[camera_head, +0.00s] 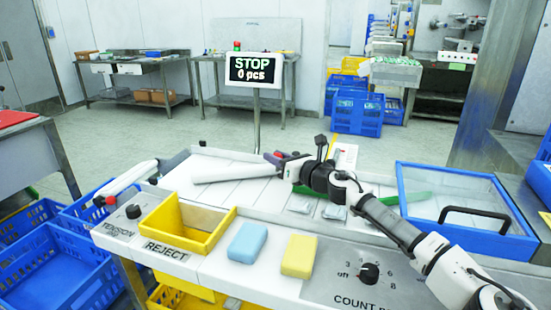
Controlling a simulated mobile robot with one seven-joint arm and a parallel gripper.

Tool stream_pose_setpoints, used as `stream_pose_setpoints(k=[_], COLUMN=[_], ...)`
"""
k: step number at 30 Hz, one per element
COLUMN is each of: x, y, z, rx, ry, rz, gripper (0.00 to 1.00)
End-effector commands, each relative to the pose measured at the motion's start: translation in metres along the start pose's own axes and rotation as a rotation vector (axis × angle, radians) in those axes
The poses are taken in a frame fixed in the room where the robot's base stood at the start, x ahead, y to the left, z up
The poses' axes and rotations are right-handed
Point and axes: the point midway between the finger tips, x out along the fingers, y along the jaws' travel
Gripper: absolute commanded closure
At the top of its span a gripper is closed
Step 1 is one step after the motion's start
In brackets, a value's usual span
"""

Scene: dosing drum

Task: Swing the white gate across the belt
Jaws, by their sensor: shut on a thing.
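The white gate (235,174) is a long pale bar. It lies nearly level in the picture over the white belt (215,200), with its wide end at the left. My gripper (286,166) comes in from the right and is shut at the gate's right end. The fingertips are small and partly hidden by my wrist, so the exact grip is hard to see. A dark reddish piece (272,159) shows just behind the fingertips.
A yellow reject bin (187,250), a blue block (247,242) and a yellow block (299,257) are at the front. Silvery packets (301,204) lie on the belt near my arm. A blue-framed clear lid (465,240) stands right. A STOP sign (254,69) rises behind.

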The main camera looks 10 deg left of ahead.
Motion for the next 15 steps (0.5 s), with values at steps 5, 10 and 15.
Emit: stream_pose_setpoints(k=[5, 10, 15], x=[0.0002, 0.0002, 0.0001], y=[0.0003, 0.0002, 0.0007], z=[0.0003, 0.0002, 0.0041], rx=[0.000, 0.000, -0.002], ry=[0.000, 0.000, 0.000], rz=[0.000, 0.000, -0.001], gripper=[0.52, 0.52, 0.52])
